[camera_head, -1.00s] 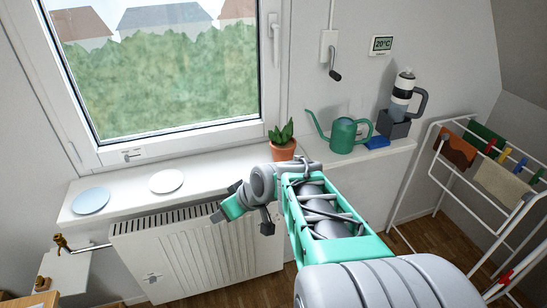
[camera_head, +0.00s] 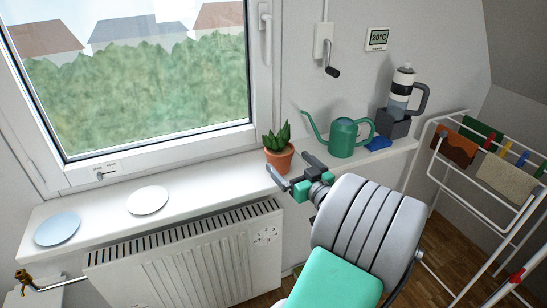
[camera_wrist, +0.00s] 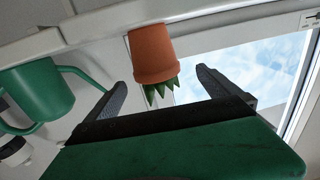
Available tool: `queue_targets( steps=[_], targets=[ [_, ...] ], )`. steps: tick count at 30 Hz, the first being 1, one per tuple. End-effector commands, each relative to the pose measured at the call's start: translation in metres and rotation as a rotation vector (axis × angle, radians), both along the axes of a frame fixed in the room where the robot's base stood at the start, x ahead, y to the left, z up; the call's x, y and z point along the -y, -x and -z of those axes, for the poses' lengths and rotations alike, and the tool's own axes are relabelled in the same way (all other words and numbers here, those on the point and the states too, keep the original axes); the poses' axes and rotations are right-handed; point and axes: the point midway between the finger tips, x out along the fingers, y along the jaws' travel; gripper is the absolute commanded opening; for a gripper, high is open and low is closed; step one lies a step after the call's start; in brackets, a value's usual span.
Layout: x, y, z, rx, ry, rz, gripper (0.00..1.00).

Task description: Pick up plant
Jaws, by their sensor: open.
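The plant (camera_head: 278,149) has green pointed leaves in a terracotta pot and stands upright on the white windowsill. My gripper (camera_head: 289,170) is open and empty, just in front and to the right of the pot, at about sill height. In the wrist view the picture is upside down; the plant's pot (camera_wrist: 153,52) shows ahead, between the directions of the two open fingers (camera_wrist: 165,88) and beyond their tips. No contact with the pot can be made out.
White (camera_head: 148,200) and blue (camera_head: 57,229) plates lie at left. A radiator (camera_head: 190,255) is below the sill.

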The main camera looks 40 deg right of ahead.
Motion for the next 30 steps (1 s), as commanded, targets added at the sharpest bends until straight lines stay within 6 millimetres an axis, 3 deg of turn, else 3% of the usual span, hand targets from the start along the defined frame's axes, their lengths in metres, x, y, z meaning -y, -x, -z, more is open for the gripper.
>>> queue_targets(
  steps=[5,15,23,30],
  targets=[
    [0.011,-0.010,-0.002,0.019,0.001,0.018,1.00],
    [0.022,-0.064,0.000,0.018,0.002,0.020,1.00],
    [0.024,-0.070,0.002,0.018,0.003,0.022,1.00],
    [0.023,-0.071,0.002,0.018,0.003,0.020,0.81]
  ],
)
